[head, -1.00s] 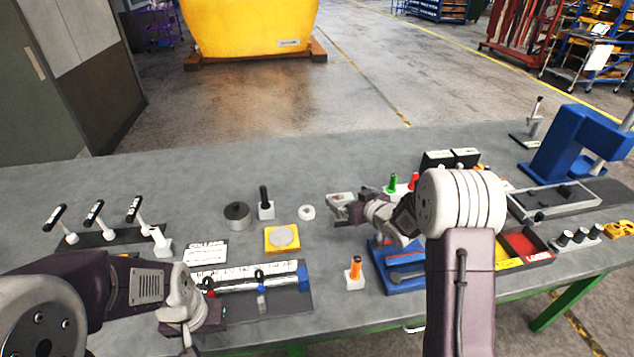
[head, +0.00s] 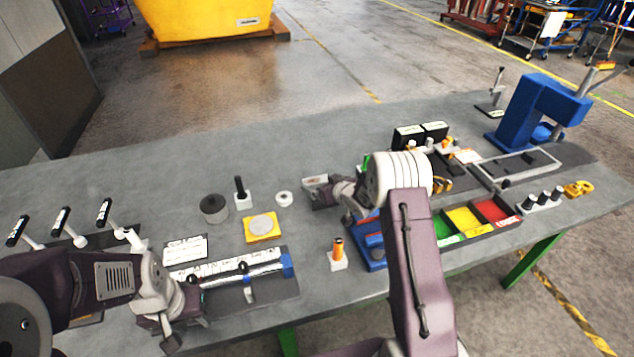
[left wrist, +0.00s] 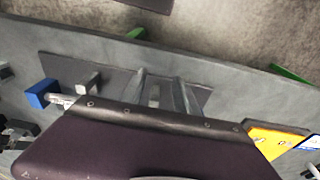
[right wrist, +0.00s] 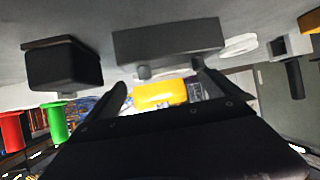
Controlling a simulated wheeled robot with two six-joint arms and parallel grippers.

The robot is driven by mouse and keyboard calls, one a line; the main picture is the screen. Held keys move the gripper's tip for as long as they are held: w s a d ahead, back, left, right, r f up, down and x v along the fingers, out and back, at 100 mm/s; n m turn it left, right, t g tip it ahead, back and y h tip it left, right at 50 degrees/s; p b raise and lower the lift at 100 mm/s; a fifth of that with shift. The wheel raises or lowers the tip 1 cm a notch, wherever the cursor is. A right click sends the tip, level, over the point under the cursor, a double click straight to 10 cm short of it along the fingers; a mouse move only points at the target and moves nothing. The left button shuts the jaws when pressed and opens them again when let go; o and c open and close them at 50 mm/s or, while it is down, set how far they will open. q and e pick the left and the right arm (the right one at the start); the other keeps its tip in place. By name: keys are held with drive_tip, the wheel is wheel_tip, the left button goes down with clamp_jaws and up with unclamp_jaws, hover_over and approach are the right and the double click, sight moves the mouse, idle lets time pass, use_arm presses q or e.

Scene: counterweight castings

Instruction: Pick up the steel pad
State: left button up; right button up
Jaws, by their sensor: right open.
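A round grey disc (head: 262,225) lies on a yellow square plate (head: 250,238) in the middle of the table; I cannot tell for certain whether it is the steel pad. A grey block (head: 312,181) lies right of the white ring; in the right wrist view the block (right wrist: 168,42) is just beyond my right fingertips. My right gripper (right wrist: 165,85) is open and empty, low over the table. My left gripper (left wrist: 160,88) is open near the front of a dark mat; a small grey post shows between its fingers, apparently not gripped.
The dark mat (head: 235,302) holds a rod and a blue block (head: 287,265). A dark round weight (head: 214,208), a black-handled piece (head: 241,196) and a white ring (head: 284,199) stand nearby. An orange-handled piece (head: 338,252) stands in front. Coloured bins (head: 465,218) lie at right.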

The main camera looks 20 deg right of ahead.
sight(317, 181)
use_arm(q)
drive_tip(key=shift+w+a+r, duration=0.1)
drive_tip(key=shift+w+a, duration=0.05)
drive_tip(key=shift+w, duration=0.15)
use_arm(e)
drive_tip(key=x, duration=0.3)
drive_tip(key=shift+w+a+f, duration=0.1)
drive_tip(key=shift+w+a, duration=0.05)
drive_tip(key=shift+w, duration=0.05)
use_arm(q)
drive_tip(key=shift+s, duration=0.1)
use_arm(e)
drive_tip(key=shift+s, duration=0.1)
use_arm(q)
drive_tip(key=shift+s, duration=0.1)
use_arm(e)
drive_tip(key=shift+s, duration=0.1)
drive_tip(key=c, duration=1.9)
drive_tip(key=shift+r, duration=0.3)
